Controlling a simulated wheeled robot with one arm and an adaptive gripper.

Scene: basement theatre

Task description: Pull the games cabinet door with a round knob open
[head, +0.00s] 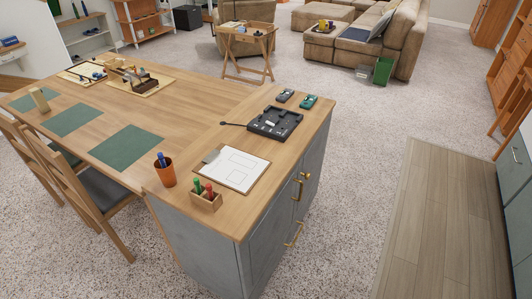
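A grey cabinet (262,262) with a wooden top stands in the lower middle of the head view, at the end of the long table. Its right side carries several brass-coloured handles (297,190). They look like bars or pulls, and at this size I cannot make out a round knob. The doors there look shut. At the right edge is another grey cabinet front (515,165) with a small metal handle, cut off by the frame. I cannot tell which one is the games cabinet. My gripper is not in view.
On the wooden top stand a black tray (275,122), a clipboard (232,168), an orange cup (165,172) and a small wooden holder (205,198). Chairs (85,195) stand at left. Carpet (350,200) and a wood-plank strip (440,220) lie clear at right.

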